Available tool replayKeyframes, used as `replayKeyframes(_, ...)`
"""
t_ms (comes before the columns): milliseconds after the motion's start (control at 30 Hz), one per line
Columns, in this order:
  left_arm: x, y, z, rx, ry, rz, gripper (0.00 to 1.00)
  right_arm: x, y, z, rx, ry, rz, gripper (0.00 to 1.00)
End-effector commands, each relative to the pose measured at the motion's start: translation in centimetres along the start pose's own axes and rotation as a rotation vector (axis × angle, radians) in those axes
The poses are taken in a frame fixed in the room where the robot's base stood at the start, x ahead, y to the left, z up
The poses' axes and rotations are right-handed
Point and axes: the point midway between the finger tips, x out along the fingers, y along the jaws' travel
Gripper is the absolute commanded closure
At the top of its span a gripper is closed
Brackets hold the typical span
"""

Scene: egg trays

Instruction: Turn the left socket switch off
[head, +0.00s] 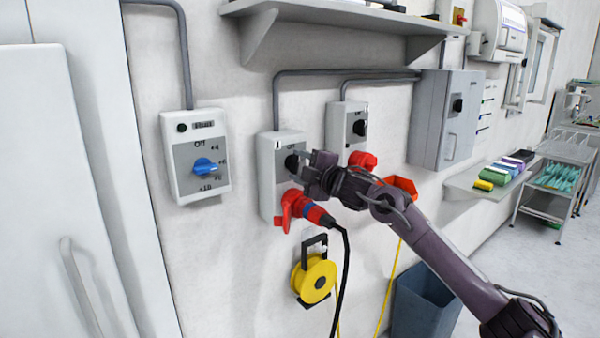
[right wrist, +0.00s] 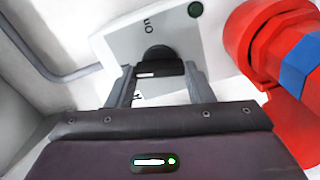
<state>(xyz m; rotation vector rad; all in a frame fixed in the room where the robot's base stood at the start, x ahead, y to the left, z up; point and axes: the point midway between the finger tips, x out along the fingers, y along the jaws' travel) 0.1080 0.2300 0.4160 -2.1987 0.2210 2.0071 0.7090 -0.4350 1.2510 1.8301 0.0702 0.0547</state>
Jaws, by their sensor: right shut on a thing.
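The left socket (head: 267,185) is a light grey wall box with a black rotary switch (head: 291,162) on its front. A red plug with a blue ring (head: 305,208) sits in the socket's lower part. My right gripper (head: 302,168) is at the switch, its fingers on either side of the knob and shut on it. The right wrist view shows the black switch (right wrist: 158,60) between the two fingers and the socket's plate (right wrist: 118,45) behind. The red plug (right wrist: 275,45) is at the right there. The full switch marking is hard to read. My left gripper is not in view.
The right socket (head: 347,125) has its own black switch and a red outlet. A control box with a blue knob (head: 206,166) is to the left. A yellow cable reel (head: 314,279) hangs below, and a shelf (head: 340,14) juts out above.

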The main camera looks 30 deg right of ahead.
Motion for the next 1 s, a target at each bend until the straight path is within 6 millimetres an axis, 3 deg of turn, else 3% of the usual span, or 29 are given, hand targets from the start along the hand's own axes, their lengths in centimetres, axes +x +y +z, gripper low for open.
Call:
replayKeyframes(400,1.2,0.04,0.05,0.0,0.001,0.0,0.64,0.03,-0.47,-0.05,-0.23,0.003,-0.006,0.76)
replayKeyframes(1000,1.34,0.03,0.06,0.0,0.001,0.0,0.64,0.05,-0.61,-0.08,-0.279,0.004,-0.01,0.76)
